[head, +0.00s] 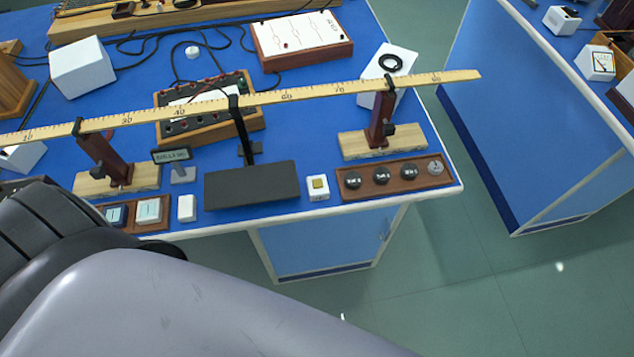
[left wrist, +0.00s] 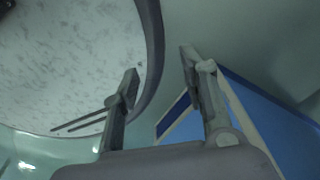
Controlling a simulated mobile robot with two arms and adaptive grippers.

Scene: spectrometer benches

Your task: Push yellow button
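The box stands near the front edge of the blue bench, between a black plate and a wooden tray of weights. My left gripper (left wrist: 160,62) shows in the left wrist view with its two fingers apart and nothing between them. It cannot be seen in the head view, where a grey part of my own body fills the bottom left. The button is not visible in the left wrist view. My right gripper is in neither view.
A long yellow ruler (head: 285,96) spans the bench on wooden-based stands, behind the button. The black plate (head: 252,187) and weights tray (head: 395,177) flank the button. A round speckled surface (left wrist: 65,60) fills the left wrist view's left side. Floor is clear before the bench.

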